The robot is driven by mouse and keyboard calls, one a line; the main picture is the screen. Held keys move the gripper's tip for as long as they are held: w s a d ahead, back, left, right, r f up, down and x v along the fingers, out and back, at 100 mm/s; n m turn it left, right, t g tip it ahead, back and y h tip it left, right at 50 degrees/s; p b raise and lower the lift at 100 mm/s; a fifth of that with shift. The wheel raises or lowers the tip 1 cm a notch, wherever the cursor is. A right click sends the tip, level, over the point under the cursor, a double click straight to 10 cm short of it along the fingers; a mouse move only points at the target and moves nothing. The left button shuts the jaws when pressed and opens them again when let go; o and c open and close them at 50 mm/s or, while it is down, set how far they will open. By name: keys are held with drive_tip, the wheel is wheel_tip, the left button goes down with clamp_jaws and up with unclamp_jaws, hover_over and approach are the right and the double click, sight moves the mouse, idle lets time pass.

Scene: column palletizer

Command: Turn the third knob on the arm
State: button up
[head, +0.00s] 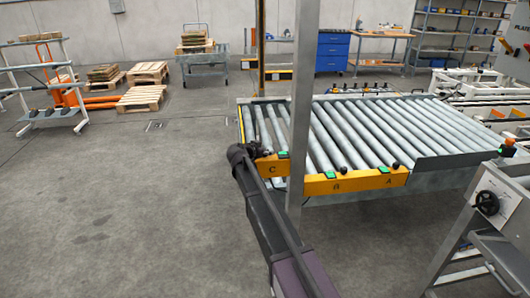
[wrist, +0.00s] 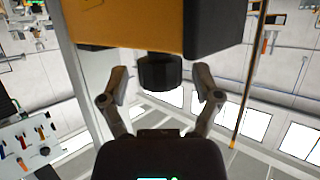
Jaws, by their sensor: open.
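A yellow bar (head: 320,185) with letters C, B and A runs along the front edge of the roller conveyor. Black knobs (head: 343,170) show at B and A (head: 396,165); the one at C is hidden behind my gripper (head: 252,154), which is at the bar's left end. In the wrist view the yellow bar (wrist: 140,25) fills the top. A black round knob (wrist: 160,73) hangs under it, between the two fingers of my gripper (wrist: 161,90). The fingers are open, with a gap on each side of the knob.
A grey post (head: 300,100) stands upright just right of my gripper, in front of the rollers (head: 370,125). Pallets (head: 146,85) lie at the back left.

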clamp_jaws()
drive_tip(key=shift+s+n+y, duration=0.1)
drive_tip(key=shift+n+y, duration=0.2)
drive_tip(key=shift+d+n+t+y, duration=0.1)
drive_tip(key=shift+n+t+y, duration=0.7)
drive_tip(key=shift+n+y, duration=0.2)
drive_tip(key=shift+n+t+y, duration=0.4)
drive_tip(key=shift+n+y, duration=1)
drive_tip(key=shift+y, duration=0.2)
drive_tip(key=shift+n+y, duration=0.5)
drive_tip(key=shift+y, duration=0.1)
drive_tip(key=shift+n+y, duration=1.8)
drive_tip(key=shift+y, duration=0.4)
drive_tip(key=shift+n+g+y, duration=0.8)
drive_tip(key=shift+n+y, duration=1)
